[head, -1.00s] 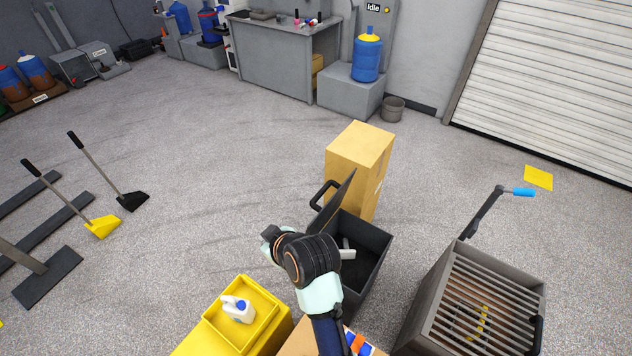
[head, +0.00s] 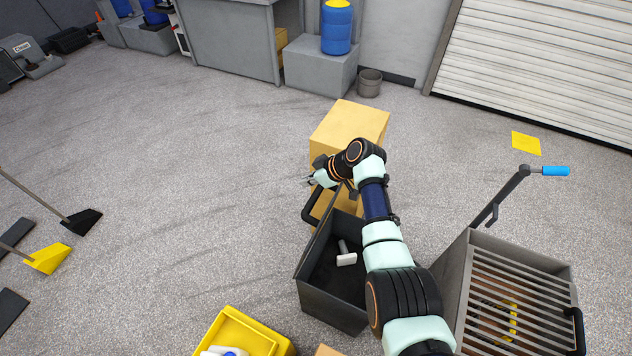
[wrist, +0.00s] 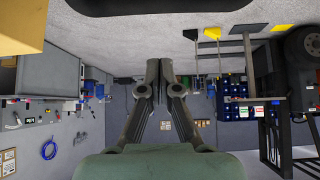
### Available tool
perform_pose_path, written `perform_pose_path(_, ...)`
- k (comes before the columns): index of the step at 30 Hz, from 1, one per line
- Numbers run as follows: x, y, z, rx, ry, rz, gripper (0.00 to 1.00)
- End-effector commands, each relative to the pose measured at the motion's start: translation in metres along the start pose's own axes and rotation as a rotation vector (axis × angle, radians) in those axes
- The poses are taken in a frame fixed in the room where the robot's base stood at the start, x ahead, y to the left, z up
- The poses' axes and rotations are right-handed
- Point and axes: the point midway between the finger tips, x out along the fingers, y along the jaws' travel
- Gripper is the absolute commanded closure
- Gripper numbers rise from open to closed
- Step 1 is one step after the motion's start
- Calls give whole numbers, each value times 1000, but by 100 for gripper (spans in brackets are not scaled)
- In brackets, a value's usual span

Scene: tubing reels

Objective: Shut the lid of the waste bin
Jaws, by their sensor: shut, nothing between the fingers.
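The waste bin (head: 333,302) is a dark grey open box in the lower middle of the head view. A white-headed tool (head: 346,258) lies inside it. Its lid (head: 318,238) stands up steeply along the bin's left side, seen nearly edge-on, with a black loop handle (head: 309,207) on its outer face. My gripper (head: 311,180) is above the handle, beyond the lid's upper edge. My arm reaches over the bin from the right and hides part of it. In the wrist view my gripper (wrist: 166,64) has its fingers together and empty. I cannot tell whether it touches the lid.
A tall cardboard box (head: 345,127) stands just behind the lid and my gripper. A grey slatted cart (head: 520,290) is right of the bin. A yellow container (head: 240,328) is at lower left. The floor (head: 190,200) left of the lid is clear.

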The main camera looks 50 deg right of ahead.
Motion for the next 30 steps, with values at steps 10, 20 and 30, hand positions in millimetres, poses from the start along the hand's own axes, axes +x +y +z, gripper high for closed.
perform_pose_path(10, 34, 0, 16, 1, 0, 3, 100)
perform_pose_path(20, 27, 0, 38, 0, 0, 1, 100)
perform_pose_path(30, 26, 0, 39, 1, 3, 1, 100)
